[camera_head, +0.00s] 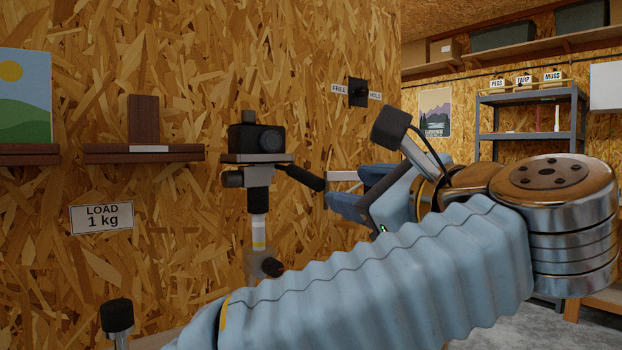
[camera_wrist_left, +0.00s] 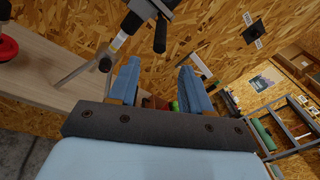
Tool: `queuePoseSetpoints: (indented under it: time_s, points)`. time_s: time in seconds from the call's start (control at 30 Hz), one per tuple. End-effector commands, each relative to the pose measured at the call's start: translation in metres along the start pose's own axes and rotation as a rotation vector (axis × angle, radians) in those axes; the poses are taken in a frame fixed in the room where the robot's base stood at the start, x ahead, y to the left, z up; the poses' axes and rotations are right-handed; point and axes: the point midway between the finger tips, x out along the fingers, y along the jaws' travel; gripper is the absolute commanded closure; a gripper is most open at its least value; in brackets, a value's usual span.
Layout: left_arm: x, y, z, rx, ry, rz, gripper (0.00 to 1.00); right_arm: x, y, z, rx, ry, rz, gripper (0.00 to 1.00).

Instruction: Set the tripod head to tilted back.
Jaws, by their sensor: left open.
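The tripod head (camera_head: 259,176) stands on a pale column with a yellow band, in front of the board wall. A black camera (camera_head: 257,138) sits on its flat plate, which looks about level. A black pan handle (camera_head: 305,178) slopes from the head down to the right. My left gripper (camera_head: 345,190) is open and empty, just right of the handle's end. In the left wrist view the handle (camera_wrist_left: 160,35) hangs just beyond the open fingertips (camera_wrist_left: 160,68), apart from them. My right gripper is in neither view.
Wall shelves (camera_head: 145,155) hold a dark block and a picture at the left, above a load sign (camera_head: 101,217). A FREE/HOLD switch (camera_head: 358,93) is on the wall. A black-topped post (camera_head: 117,316) stands at lower left. A metal rack (camera_head: 530,125) stands at the back right.

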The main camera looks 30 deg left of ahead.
Motion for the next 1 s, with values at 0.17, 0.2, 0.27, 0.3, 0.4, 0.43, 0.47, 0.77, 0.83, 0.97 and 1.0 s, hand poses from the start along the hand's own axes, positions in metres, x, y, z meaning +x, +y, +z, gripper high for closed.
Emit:
queuePoseSetpoints:
  time_s: [0.17,0.2,0.27,0.3,0.4,0.43,0.47,0.77,0.83,0.97,1.0]
  points:
    - [0.011,-0.001,-0.002,0.005,0.000,0.006,0.52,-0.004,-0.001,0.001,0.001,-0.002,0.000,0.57]
    - [0.014,-0.001,-0.002,0.005,-0.001,0.007,0.52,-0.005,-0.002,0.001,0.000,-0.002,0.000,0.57]
    - [0.019,-0.001,-0.001,0.006,-0.002,0.006,0.52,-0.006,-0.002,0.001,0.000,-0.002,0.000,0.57]
    - [0.022,-0.001,-0.001,0.006,-0.003,0.006,0.52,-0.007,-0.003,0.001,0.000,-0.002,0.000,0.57]
    - [0.030,0.000,0.001,0.003,-0.004,0.005,0.52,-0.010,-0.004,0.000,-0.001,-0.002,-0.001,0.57]
    - [0.040,0.000,0.001,0.003,-0.006,0.007,0.52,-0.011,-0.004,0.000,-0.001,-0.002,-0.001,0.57]
    - [0.047,0.000,0.001,0.003,-0.007,0.008,0.52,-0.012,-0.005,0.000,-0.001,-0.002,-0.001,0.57]
    - [0.112,0.000,0.002,0.004,-0.006,0.003,0.52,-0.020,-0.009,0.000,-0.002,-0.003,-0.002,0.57]
    - [0.122,-0.001,0.001,0.004,-0.006,0.002,0.52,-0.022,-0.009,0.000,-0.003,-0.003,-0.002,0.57]
    - [0.134,-0.001,0.000,0.005,-0.004,0.001,0.52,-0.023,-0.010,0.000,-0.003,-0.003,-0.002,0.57]
    - [0.135,-0.001,0.000,0.005,-0.004,0.000,0.52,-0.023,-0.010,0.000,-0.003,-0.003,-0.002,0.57]
